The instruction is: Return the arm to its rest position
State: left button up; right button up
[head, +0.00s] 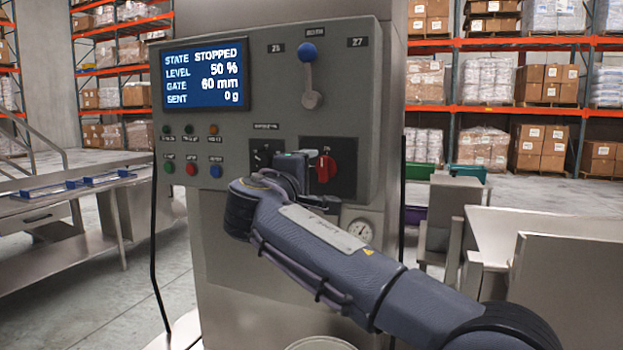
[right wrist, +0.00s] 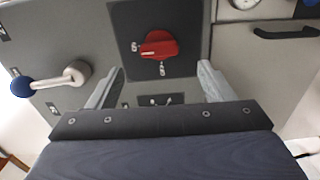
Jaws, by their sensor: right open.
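My right arm (head: 330,240) reaches from the lower right to the grey control panel (head: 240,120). Its gripper (head: 304,160) is in front of the panel, beside the red rotary switch (head: 325,168). In the right wrist view the gripper (right wrist: 161,80) is open, its two pale fingers apart with nothing between the tips. The red switch (right wrist: 158,45) shows beyond the fingers, and the gap to it is hard to judge. My left gripper is in neither view.
The screen (head: 205,74) reads STOPPED, level 50 %, gate 60 mm, sent 0 g. A blue-knobbed lever (head: 309,75) is above the switch; a gauge (head: 360,230) is below. Steel tables stand at left (head: 60,215) and right (head: 560,225). Racks fill the back.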

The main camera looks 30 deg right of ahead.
dwell(0.3)
jog(key=s+d+f+m+g+y+p, duration=0.1)
jog(key=s+d+f+g+y+p, duration=0.2)
jog(key=s+f, duration=0.35)
jog(key=s+d+f+m+g+y+p, duration=0.1)
jog(key=s+d+f+y+p, duration=0.15)
jog(key=s+f+y, duration=0.35)
jog(key=s+a+f+m+g+y+p, duration=0.1)
jog(key=s+a+f+m+y+p, duration=0.2)
jog(key=s+a+f, duration=0.4)
jog(key=s+a+f+m+g+y+p, duration=0.1)
jog(key=s+a+f+m+y+p, duration=0.2)
jog(key=s+a, duration=0.6)
jog(key=s+f+m+y, duration=0.1)
jog(key=s+f+y, duration=0.1)
jog(key=s+f, duration=0.1)
jog(key=shift+s+a+f+m+y, duration=0.3)
jog(key=shift+s+f+m, duration=0.1)
jog(key=shift+s, duration=0.25)
jog(key=shift+c, duration=0.3)
